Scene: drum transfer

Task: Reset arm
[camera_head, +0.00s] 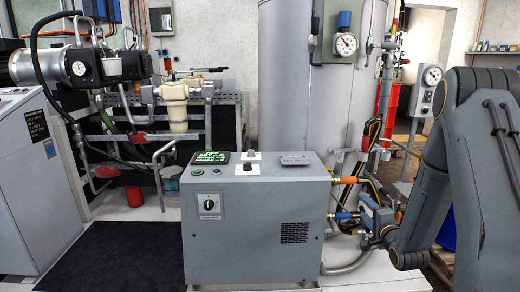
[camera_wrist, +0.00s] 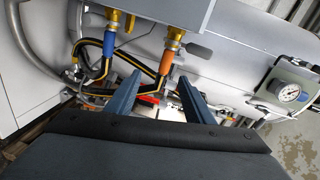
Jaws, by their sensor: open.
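My arm comes in from the right of the head view, bent down at the elbow. My gripper (camera_head: 368,214) is beside the right side of the grey control box (camera_head: 255,225), close to the hose fittings. In the wrist view my gripper (camera_wrist: 160,93) shows two blue-grey fingers spread apart with nothing held between them. An orange hose end (camera_wrist: 167,60) and a blue hose end (camera_wrist: 108,46) sit on brass fittings under the box. They also show in the head view as the orange hose end (camera_head: 344,181) and the blue hose end (camera_head: 343,216).
A large grey tank (camera_head: 287,100) with a gauge (camera_head: 345,44) stands behind the box. Black-yellow hoses (camera_head: 371,135) hang close to my gripper. A gauge post (camera_head: 422,102) and red drum (camera_head: 391,103) are behind my arm. A dark mat (camera_head: 115,255) lies clear at left.

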